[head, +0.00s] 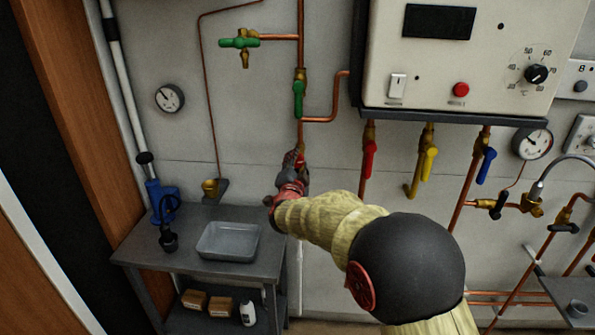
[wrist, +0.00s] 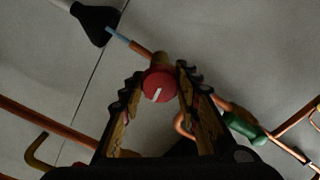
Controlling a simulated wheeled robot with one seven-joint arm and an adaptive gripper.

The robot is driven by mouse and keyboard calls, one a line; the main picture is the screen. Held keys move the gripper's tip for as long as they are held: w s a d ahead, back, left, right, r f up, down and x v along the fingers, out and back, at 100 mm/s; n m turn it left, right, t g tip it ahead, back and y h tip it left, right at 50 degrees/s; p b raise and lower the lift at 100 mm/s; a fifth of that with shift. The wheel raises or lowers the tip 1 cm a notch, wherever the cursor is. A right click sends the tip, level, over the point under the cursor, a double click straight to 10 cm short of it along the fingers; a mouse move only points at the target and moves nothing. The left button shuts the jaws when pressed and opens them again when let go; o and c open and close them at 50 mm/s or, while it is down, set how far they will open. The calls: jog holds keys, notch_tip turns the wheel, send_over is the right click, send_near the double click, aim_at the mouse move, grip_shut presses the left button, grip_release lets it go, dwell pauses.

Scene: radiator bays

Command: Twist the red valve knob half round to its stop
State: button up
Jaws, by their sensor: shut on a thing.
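The red valve knob (wrist: 160,84) is round, with a white pointer line running from near its centre to the lower edge, slightly left, in the wrist view. My gripper (wrist: 159,76) has one finger on each side of the knob and is shut on it. In the head view, my gripper (head: 289,178) reaches the copper pipe low on the wall. A bit of red shows at the knob (head: 294,159) there, but my gripper and wrist mostly hide it, and its pointer cannot be made out.
A grey bench (head: 195,225) with a tray (head: 228,242) stands at lower left. Green-handled valves (head: 298,98) sit on the pipe above. A red lever (head: 369,160) and yellow lever (head: 429,163) hang to the right, below the boiler box (head: 455,60).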

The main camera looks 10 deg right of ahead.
jog(key=shift+m+b, duration=0.8)
jog(key=o, duration=1.1)
jog(key=shift+c, duration=0.2)
jog(key=shift+o, duration=0.5)
jog(key=shift+s, duration=0.1)
jog(key=v, duration=1.1)
jog(key=shift+s, duration=0.35)
jog(key=shift+a, duration=0.15)
